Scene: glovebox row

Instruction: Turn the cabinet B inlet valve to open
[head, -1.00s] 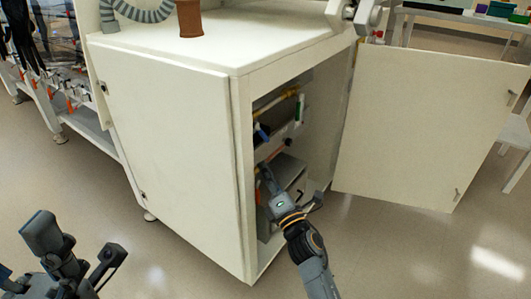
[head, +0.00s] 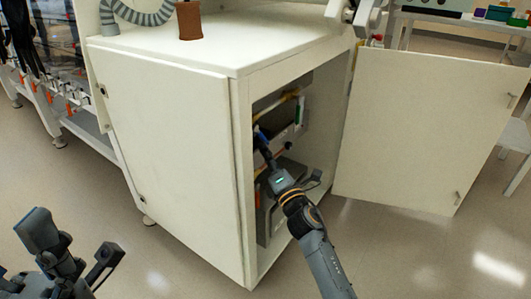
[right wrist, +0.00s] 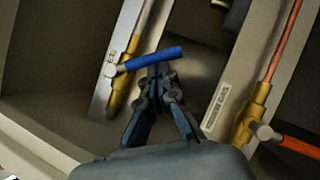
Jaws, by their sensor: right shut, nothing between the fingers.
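A valve with a blue lever (right wrist: 150,60) sits on a brass-coloured pipe (right wrist: 132,45) inside the open cabinet. The lever points across the pipe at an angle. In the head view, the blue lever (head: 260,132) shows just inside the door opening. My right gripper (right wrist: 158,72) is shut and empty, its fingertips at the lever's near side; I cannot tell if they touch it. In the head view my right gripper (head: 265,150) reaches into the cabinet. My left gripper (head: 42,232) is at the lower left, away from the cabinet; its finger opening is unclear.
A second valve with an orange lever (right wrist: 298,147) sits on another pipe, right of my fingers, near a small label plate (right wrist: 216,106). The cabinet door (head: 425,130) stands open to the right. The cabinet's front edge (head: 243,190) is left of my right arm.

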